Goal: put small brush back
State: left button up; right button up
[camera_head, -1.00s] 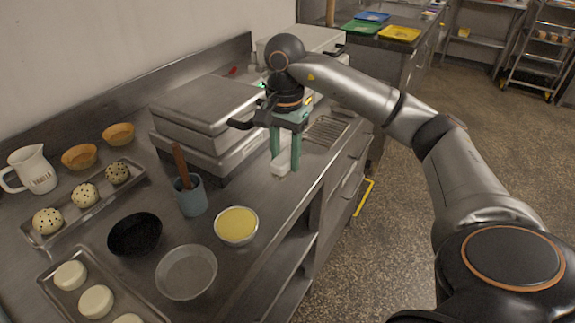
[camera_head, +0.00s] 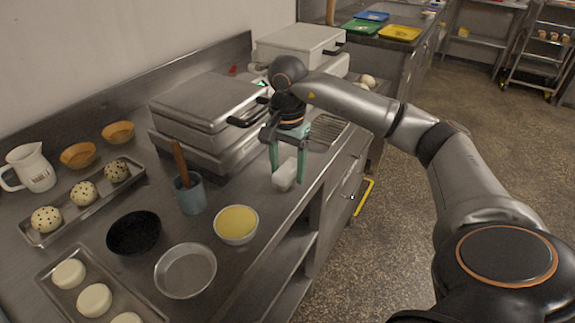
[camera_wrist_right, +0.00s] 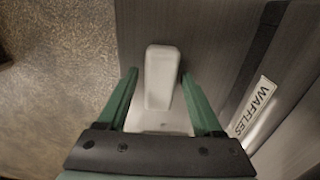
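My right gripper (camera_head: 287,165) points down over the counter's front edge, to the right of the cup. Its green fingers flank a small white object (camera_head: 284,176), which also shows between the fingers in the right wrist view (camera_wrist_right: 162,78). It has a narrow block and a wider flat part; I cannot tell from its shape whether it is the small brush. My left gripper is not in view.
A closed metal appliance (camera_head: 205,103) stands behind the cup. A yellow-filled bowl (camera_head: 236,223), an empty metal bowl (camera_head: 186,272) and a black bowl (camera_head: 133,234) stand in front. A "WAFFLES" label (camera_wrist_right: 254,106) shows beside the gripper. Bare counter lies between cup and gripper.

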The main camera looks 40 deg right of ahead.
aim_at(288, 168)
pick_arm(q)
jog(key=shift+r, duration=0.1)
pick_arm(e)
jog(key=shift+o, duration=0.2)
jog(key=shift+r, duration=0.2)
pick_arm(q)
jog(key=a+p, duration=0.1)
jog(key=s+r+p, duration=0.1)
jog(key=p, duration=0.1)
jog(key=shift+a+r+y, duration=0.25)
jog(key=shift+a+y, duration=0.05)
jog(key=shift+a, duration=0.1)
pick_arm(e)
notch_tip(288, 168, up, 12)
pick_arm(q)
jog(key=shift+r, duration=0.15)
pick_arm(e)
jog(key=shift+f, duration=0.1)
